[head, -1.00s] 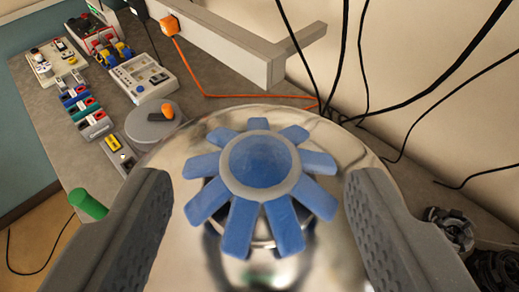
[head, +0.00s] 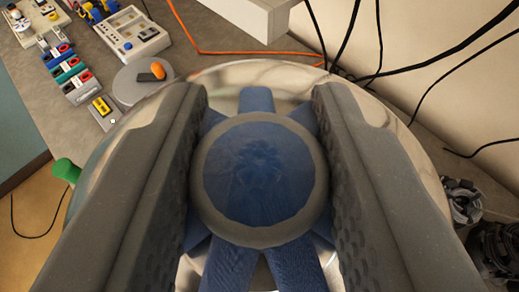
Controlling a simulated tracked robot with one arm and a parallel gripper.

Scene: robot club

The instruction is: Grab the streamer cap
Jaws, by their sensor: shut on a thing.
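The streamer cap (head: 258,170) is a blue, flower-like piece with a grey ring around a round blue centre and flat blue arms spreading outward. It fills the middle of the head view, above a shiny metal dome (head: 405,150). My gripper (head: 260,165) is shut on the cap, with one dark grey textured finger pressed to each side of it. The fingers hide parts of the side arms. I cannot tell whether the cap still touches the dome.
A grey round disc (head: 140,84) with an orange and black piece lies at the upper left, near a white control box (head: 133,36). A green cylinder (head: 66,170) is at the left. Black cables (head: 375,45) hang at the upper right. Dark gear-like parts (head: 461,200) lie at the right.

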